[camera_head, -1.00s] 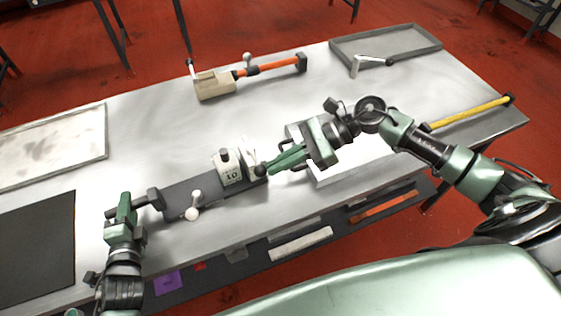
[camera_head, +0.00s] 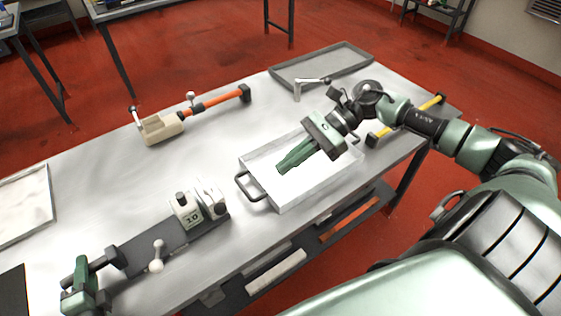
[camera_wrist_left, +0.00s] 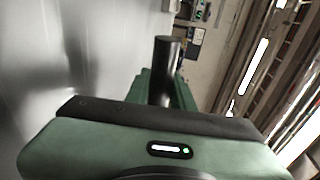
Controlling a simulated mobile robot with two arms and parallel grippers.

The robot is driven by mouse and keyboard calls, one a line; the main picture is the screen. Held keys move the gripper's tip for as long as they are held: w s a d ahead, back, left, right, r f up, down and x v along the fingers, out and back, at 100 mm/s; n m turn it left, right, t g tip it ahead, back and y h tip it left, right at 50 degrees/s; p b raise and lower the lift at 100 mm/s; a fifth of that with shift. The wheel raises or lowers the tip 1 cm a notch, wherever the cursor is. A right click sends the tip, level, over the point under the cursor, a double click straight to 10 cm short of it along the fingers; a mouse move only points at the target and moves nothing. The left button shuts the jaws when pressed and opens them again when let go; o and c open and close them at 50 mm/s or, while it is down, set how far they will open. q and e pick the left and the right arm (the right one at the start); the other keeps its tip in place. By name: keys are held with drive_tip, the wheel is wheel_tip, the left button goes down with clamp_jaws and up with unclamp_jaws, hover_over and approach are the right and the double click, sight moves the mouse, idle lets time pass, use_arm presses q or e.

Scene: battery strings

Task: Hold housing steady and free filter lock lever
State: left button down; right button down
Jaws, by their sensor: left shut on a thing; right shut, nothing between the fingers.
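The housing is a long dark base (camera_head: 140,262) near the front edge of the table. A white block marked 10 (camera_head: 187,212) and a white upright piece (camera_head: 211,197) stand at its right end. A lever with a pale ball knob (camera_head: 156,266) sticks out on its front side. My left gripper (camera_head: 84,272) is shut on a dark handle (camera_head: 108,258) at the base's left end. In the left wrist view a black bar (camera_wrist_left: 166,72) stands between the green fingers. My right gripper (camera_head: 281,168) is shut and empty, above a white tray, apart from the housing.
The white tray (camera_head: 335,184) with a dark handle lies to the right. A beige tool with an orange handle (camera_head: 215,103), a grey tray (camera_head: 322,66) and a yellow bar (camera_head: 405,121) lie farther back. The table's middle is clear.

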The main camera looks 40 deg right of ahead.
use_arm(q)
drive_tip(key=c, duration=1.1)
unclamp_jaws()
drive_tip(key=shift+s+f, duration=0.15)
drive_tip(key=shift+f, duration=0.4)
drive_tip(key=shift+r, duration=0.15)
drive_tip(key=shift+r, duration=0.15)
drive_tip(key=v, duration=1.1)
drive_tip(key=shift+s, duration=0.35)
